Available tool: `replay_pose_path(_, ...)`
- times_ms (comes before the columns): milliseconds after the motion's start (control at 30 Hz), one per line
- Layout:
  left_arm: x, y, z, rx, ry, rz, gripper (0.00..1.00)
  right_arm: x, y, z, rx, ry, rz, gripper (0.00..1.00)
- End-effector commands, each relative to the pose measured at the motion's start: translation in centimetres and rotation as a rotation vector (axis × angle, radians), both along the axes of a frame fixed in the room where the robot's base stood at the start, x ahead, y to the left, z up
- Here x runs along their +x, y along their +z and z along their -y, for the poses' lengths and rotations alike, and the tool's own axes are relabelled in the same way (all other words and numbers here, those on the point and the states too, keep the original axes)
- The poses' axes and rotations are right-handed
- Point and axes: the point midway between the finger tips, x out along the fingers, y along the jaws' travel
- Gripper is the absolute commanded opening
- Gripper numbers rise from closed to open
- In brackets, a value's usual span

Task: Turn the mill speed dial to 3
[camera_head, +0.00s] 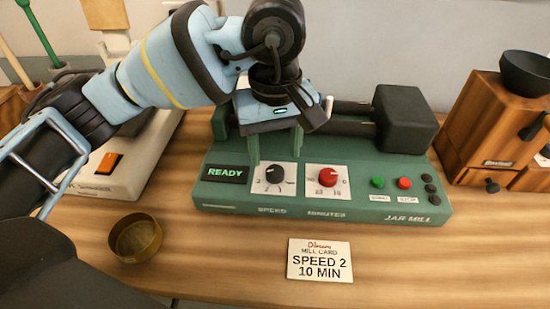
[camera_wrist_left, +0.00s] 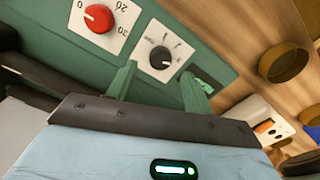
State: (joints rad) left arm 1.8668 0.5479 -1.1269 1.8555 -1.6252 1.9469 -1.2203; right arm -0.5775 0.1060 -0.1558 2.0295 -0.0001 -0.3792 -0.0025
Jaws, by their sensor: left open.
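The jar mill (camera_head: 320,205) is a green machine on the wooden table. Its black speed dial (camera_head: 276,174) sits on a white plate left of a red minutes dial (camera_head: 327,176). The speed dial also shows in the left wrist view (camera_wrist_left: 160,57), but its small numbers are hard to read. My left gripper (camera_head: 276,150) is open, with its two green fingers pointing down at the panel just behind the speed dial in the head view. In the left wrist view the fingers (camera_wrist_left: 158,82) stand apart below the dial, with nothing between them. My right gripper is out of view.
A display (camera_head: 227,174) reads READY. Green (camera_head: 377,182) and red (camera_head: 404,183) buttons sit right of the dials. A card (camera_head: 319,260) reads SPEED 2, 10 MIN. A brass bowl (camera_head: 135,238) stands front left, a wooden grinder (camera_head: 480,125) right. The front table is mostly clear.

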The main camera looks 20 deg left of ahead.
Motion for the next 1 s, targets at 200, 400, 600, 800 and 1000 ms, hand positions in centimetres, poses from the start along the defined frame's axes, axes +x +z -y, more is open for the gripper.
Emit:
replay_pose_path(200,0.0,3.0,0.0,0.000,0.000,0.000,0.51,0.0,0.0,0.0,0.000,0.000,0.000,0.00)
replay_pose_path(400,0.0,3.8,0.0,0.000,-0.001,0.000,0.51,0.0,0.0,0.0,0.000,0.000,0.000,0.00)
replay_pose_path(600,0.0,3.8,0.0,0.001,-0.001,-0.001,0.51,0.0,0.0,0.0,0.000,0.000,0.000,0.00)
replay_pose_path(800,0.0,3.9,0.0,0.000,-0.001,0.000,0.51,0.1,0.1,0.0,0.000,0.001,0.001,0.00)
replay_pose_path(1000,-0.3,8.1,0.0,0.000,-0.001,0.043,0.51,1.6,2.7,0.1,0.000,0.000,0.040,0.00)
